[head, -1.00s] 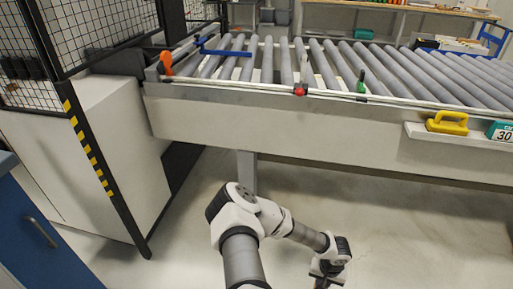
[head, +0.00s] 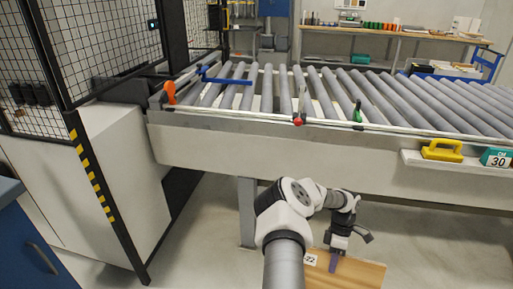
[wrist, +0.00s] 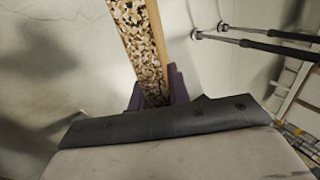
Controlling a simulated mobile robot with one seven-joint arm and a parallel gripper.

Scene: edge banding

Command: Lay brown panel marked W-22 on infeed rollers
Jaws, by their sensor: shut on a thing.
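The brown panel (head: 358,274) shows at the bottom of the head view, in front of and below the roller conveyor. It has a white label (head: 311,260) on which only "22" is readable. My gripper (head: 335,263) is shut on the panel's edge. In the wrist view, the purple fingers (wrist: 157,92) stand on either side of the panel (wrist: 140,42), whose speckled chipboard edge faces the camera. The panel's lower part is cut off in the head view. The infeed rollers (head: 327,96) are bare near the front.
A red-tipped stop (head: 298,121), a green one (head: 357,112) and an orange handle (head: 170,92) stand along the conveyor's front rail. A blue bar (head: 226,79) lies across the left rollers. A yellow handled tool (head: 442,149) sits on the front ledge. A mesh guard (head: 95,50) stands left.

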